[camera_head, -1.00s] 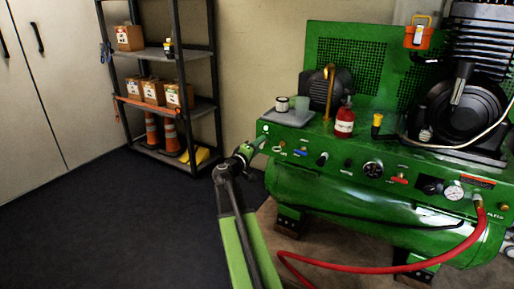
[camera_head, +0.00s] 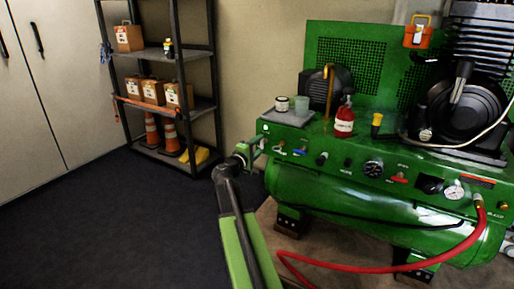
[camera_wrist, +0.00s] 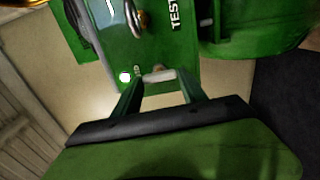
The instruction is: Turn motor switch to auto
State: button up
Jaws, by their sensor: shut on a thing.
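My gripper (camera_head: 259,146) is at the left end of the green compressor's control panel (camera_head: 319,159). In the wrist view its two fingers (camera_wrist: 160,88) stand on either side of a short pale grey lever (camera_wrist: 158,75), and the jaws are shut on it. A small white round spot (camera_wrist: 125,77) and partly unreadable lettering lie just left of the lever. The gripper hides most of the lever in the head view. I cannot read which position it points to.
Along the panel are a red-handled valve (camera_head: 398,179), a black gauge (camera_head: 373,170) and a white gauge (camera_head: 454,192). A red bottle (camera_head: 344,122) and a grey tray (camera_head: 270,115) stand on top. A red hose (camera_head: 390,269) runs low in front. The dark floor at left is clear.

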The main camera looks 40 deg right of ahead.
jog(key=shift+s+d, duration=0.1)
jog(key=shift+s, duration=0.1)
jog(key=o, duration=1.4)
jog(key=shift+w, duration=0.1)
jog(key=shift+c, duration=0.2)
jog(key=v, duration=1.7)
jog(key=shift+a, duration=0.3)
